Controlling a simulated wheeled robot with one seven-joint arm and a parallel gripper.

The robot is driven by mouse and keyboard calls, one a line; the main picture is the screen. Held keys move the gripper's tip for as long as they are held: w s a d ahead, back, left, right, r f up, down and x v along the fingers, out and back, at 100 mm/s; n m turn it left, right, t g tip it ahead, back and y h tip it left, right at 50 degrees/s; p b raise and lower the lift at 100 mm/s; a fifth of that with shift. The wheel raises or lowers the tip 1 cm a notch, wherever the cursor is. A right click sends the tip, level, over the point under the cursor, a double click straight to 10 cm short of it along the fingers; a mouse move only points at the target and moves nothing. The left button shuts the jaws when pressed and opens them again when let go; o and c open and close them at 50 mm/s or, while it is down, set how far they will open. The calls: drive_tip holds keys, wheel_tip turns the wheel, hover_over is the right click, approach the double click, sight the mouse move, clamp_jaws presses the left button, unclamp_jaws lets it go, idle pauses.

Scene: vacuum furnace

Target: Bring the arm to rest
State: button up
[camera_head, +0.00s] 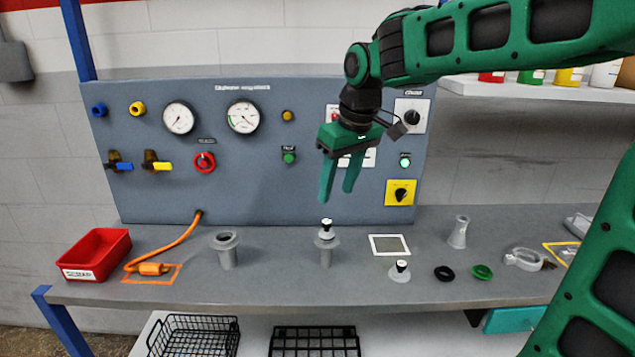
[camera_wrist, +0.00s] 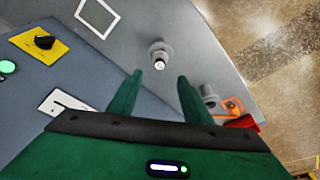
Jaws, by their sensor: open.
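My gripper (camera_head: 337,202) is green, with two fingers pointing down and apart. It hangs empty in the air in front of the grey control panel (camera_head: 255,185), above the bench. In the wrist view my gripper (camera_wrist: 170,82) shows its two fingers spread with nothing between them. Below it, a grey flanged post with a black-topped fitting (camera_head: 326,240) stands upright on the bench; it also shows in the wrist view (camera_wrist: 160,55), beyond the fingertips. My arm reaches in from the upper right.
A red bin (camera_head: 95,254), an orange cable plug (camera_head: 152,268) and a grey flanged pipe (camera_head: 226,250) stand at left. A small capped flange (camera_head: 400,271), a black ring (camera_head: 444,273), a green ring (camera_head: 482,271) and a clamp (camera_head: 527,260) lie at right. A shelf (camera_head: 530,91) is behind my arm.

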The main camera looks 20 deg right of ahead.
drive_tip(key=s+d+f+m+g, duration=0.1)
drive_tip(key=s+d+f+m, duration=0.2)
drive_tip(key=s, duration=0.6)
drive_tip(key=s+d+f+m+g, duration=0.1)
drive_tip(key=s+d+f+m, duration=0.3)
drive_tip(key=s+d, duration=0.3)
drive_tip(key=s+d+f+m+g, duration=0.1)
drive_tip(key=s+d+f+m, duration=0.2)
drive_tip(key=s, duration=0.9)
drive_tip(key=d+f, duration=0.3)
drive_tip(key=shift+s+h, duration=0.25)
drive_tip(key=shift+h, duration=0.15)
drive_tip(key=shift+d, duration=0.1)
drive_tip(key=shift+w+f, duration=0.25)
drive_tip(key=shift+w, duration=0.4)
drive_tip(key=c, duration=0.4)
drive_tip(key=shift+o, duration=0.2)
